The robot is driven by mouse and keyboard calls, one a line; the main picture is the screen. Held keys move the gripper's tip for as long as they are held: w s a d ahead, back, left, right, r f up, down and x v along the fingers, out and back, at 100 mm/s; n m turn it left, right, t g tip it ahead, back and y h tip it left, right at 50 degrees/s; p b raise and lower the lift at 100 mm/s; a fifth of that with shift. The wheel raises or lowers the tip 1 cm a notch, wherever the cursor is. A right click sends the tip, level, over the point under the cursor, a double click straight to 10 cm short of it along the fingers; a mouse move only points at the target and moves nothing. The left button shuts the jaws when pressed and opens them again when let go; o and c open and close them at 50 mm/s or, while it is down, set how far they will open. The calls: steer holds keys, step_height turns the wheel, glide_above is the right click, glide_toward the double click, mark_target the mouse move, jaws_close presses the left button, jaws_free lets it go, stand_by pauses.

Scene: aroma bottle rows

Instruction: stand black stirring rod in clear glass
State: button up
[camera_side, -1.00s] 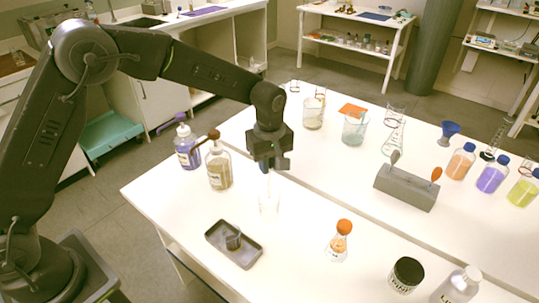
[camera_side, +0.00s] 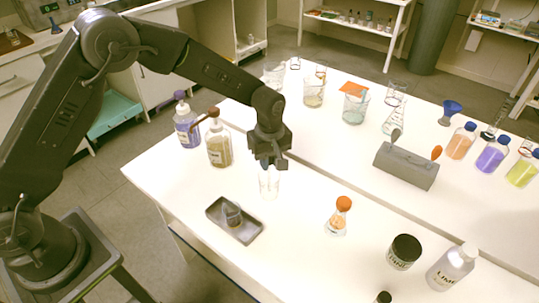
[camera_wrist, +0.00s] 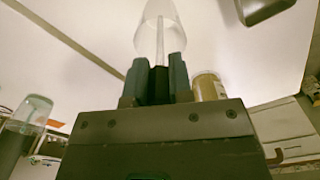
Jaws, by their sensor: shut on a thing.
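My gripper (camera_side: 269,160) is shut on the stirring rod, right above the clear glass (camera_side: 268,184) on the white bench. In the wrist view the fingers (camera_wrist: 159,78) close on the rod's black grip (camera_wrist: 158,88). The pale, thin shaft of the stirring rod (camera_wrist: 160,45) points away from the fingers, within the outline of the clear glass (camera_wrist: 150,25). The glass stands upright. The fingertips are at or close to its rim; whether they touch it I cannot tell. In the side view the rod is mostly hidden by the gripper and faint through the glass.
A dark tray (camera_side: 247,236) with a small grey vessel (camera_side: 231,213) stands at the front left. Pump bottles (camera_side: 219,150) stand left of the glass. An orange-topped flask (camera_side: 339,217) and a grey rack (camera_side: 406,168) are to the right. The bench between glass and flask is clear.

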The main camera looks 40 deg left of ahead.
steer(key=shift+f, duration=0.1)
steer(key=o, duration=0.9)
step_height(320, 180, up, 14)
steer(key=shift+f, duration=0.1)
stand_by(0.9)
